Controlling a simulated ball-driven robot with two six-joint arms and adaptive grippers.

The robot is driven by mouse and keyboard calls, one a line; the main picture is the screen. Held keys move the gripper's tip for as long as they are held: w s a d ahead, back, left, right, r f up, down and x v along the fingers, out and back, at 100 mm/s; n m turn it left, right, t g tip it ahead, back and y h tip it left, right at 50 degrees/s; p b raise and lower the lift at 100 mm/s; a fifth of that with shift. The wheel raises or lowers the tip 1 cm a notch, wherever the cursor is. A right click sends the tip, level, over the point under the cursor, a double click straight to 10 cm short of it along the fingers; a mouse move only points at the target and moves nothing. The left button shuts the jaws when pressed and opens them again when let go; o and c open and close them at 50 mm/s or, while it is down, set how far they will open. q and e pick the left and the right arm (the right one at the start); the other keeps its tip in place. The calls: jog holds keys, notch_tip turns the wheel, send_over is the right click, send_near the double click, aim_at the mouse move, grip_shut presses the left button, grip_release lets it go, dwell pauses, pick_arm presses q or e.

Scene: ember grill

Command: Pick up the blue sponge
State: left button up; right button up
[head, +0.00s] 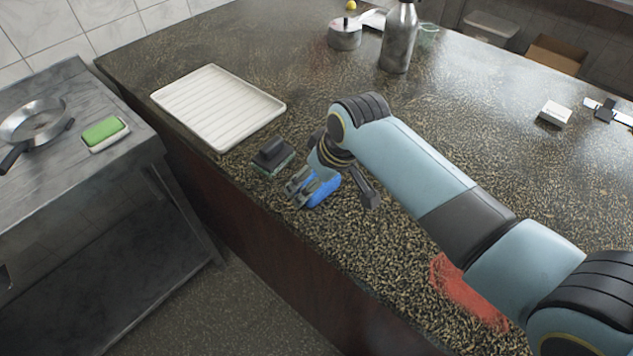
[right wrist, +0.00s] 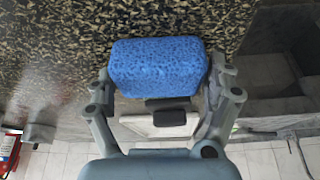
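The blue sponge (head: 321,190) lies on the speckled counter near its front edge. My right gripper (head: 333,193) is low over it, with one finger on each side. In the head view a gap shows between the sponge and the right-hand finger, so the gripper looks open. In the right wrist view the sponge (right wrist: 158,67) sits between the two fingertips of the gripper (right wrist: 160,78), close to both; contact is not clear. Part of the sponge is hidden by the gripper in the head view. My left gripper is not in view.
A black-handled scrubber (head: 272,155) lies just left of my right gripper. A white ribbed tray (head: 218,105) is behind it. A metal bottle (head: 399,40) and small pot (head: 345,35) stand at the back. A green sponge (head: 102,131) and pan (head: 36,122) are on the left-hand grill unit.

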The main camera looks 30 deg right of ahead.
jog(key=c, duration=0.4)
jog(key=shift+r, duration=0.55)
notch_tip(320, 180, up, 2)
jog(key=shift+w+r+b, duration=0.1)
jog(key=shift+r+b, duration=0.15)
jog(key=shift+b, duration=0.1)
jog(key=s+d+r+b, duration=0.1)
jog(key=s+d+r, duration=0.5)
jog(key=s, duration=0.3)
jog(key=shift+s+d+r, duration=0.3)
jog(key=shift+s+r, duration=0.1)
jog(key=shift+r, duration=0.3)
